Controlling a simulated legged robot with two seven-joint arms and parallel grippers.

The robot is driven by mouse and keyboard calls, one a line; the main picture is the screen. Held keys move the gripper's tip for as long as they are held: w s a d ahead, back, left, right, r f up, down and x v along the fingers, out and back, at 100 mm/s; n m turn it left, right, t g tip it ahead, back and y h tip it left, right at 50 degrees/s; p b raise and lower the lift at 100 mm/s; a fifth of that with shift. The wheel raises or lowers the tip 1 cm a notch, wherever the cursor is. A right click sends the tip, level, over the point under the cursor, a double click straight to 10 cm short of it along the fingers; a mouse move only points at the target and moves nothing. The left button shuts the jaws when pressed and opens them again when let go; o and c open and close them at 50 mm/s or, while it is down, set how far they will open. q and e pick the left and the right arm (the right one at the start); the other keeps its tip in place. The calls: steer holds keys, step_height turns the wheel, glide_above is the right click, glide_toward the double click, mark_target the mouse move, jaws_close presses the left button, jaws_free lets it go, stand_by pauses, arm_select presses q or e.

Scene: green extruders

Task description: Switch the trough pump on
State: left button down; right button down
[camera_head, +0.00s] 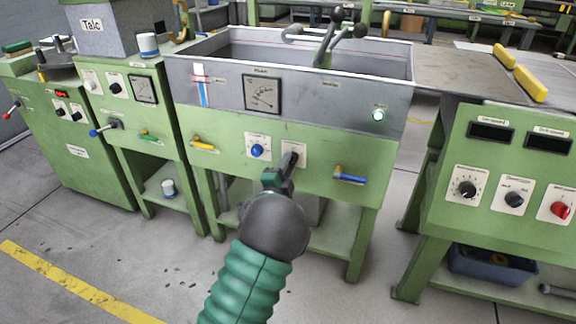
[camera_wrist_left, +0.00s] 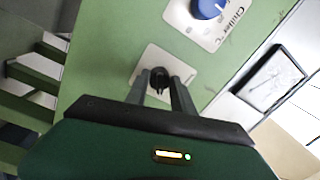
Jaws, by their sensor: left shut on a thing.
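The trough (camera_head: 290,90) stands in the middle of the head view, with a green front panel below its grey wall. My left gripper (camera_head: 288,163) is at this panel, shut on a small black knob (camera_wrist_left: 158,78). The knob's white plate (camera_wrist_left: 146,66) shows behind the fingers in the left wrist view; I cannot read its label. The fingers hide most of the knob in the head view. A blue knob (camera_head: 257,150), labelled "Chiller" in the left wrist view (camera_wrist_left: 208,8), sits just left of it in the head view. My right gripper is not in view.
A green lamp (camera_head: 378,115) glows on the trough wall. A blue-handled valve (camera_head: 351,177) sits right of my gripper, a yellow-handled one (camera_head: 204,146) to the left. A gauge (camera_head: 262,94) is above. Another control panel (camera_head: 510,165) stands at right, with floor between.

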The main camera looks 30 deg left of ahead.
arm_select(q)
steer(key=shift+d+f, duration=0.15)
steer(key=shift+f, duration=0.1)
steer(key=c, duration=1.1)
jaws_free()
steer(key=shift+r, duration=0.15)
steer(key=shift+s, duration=0.1)
steer(key=p+v, duration=0.5)
steer(key=v, duration=1.1)
steer(key=shift+s, duration=0.35)
